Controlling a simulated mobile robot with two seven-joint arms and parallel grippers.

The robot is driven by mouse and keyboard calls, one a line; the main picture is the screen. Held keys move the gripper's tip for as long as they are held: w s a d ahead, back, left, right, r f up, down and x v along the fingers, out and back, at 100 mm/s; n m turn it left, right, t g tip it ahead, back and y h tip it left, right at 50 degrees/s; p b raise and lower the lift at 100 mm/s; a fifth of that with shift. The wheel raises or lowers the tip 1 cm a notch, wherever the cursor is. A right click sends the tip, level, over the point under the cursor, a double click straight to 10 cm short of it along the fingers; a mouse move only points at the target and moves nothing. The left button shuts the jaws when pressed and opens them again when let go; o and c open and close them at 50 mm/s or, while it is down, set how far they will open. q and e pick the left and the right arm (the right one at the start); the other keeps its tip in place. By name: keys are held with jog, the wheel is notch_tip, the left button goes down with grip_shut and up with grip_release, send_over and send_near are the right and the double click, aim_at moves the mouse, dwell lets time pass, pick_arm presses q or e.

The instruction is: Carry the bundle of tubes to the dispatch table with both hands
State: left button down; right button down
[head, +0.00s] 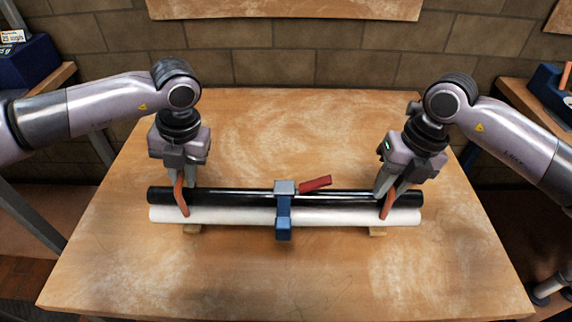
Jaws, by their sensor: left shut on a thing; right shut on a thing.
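The bundle of tubes (330,215) lies crosswise on the wooden table in the head view, with a black tube (235,195) behind a white tube (240,215). A blue clamp (284,215) with a red handle sits across its middle. An orange strap (181,195) is near the left end and another orange strap (387,203) near the right end. My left gripper (181,190) is shut at the left strap. My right gripper (385,192) is shut at the right strap. The fingertips are partly hidden against the straps and tubes.
The wooden table (280,285) is bare around the bundle. Shelves with blue bins (25,62) stand at both sides, and a block wall (290,62) is behind.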

aim_at(384, 201)
pick_arm(q)
jog(key=shift+f, duration=0.1)
pick_arm(e)
jog(key=shift+f, duration=0.1)
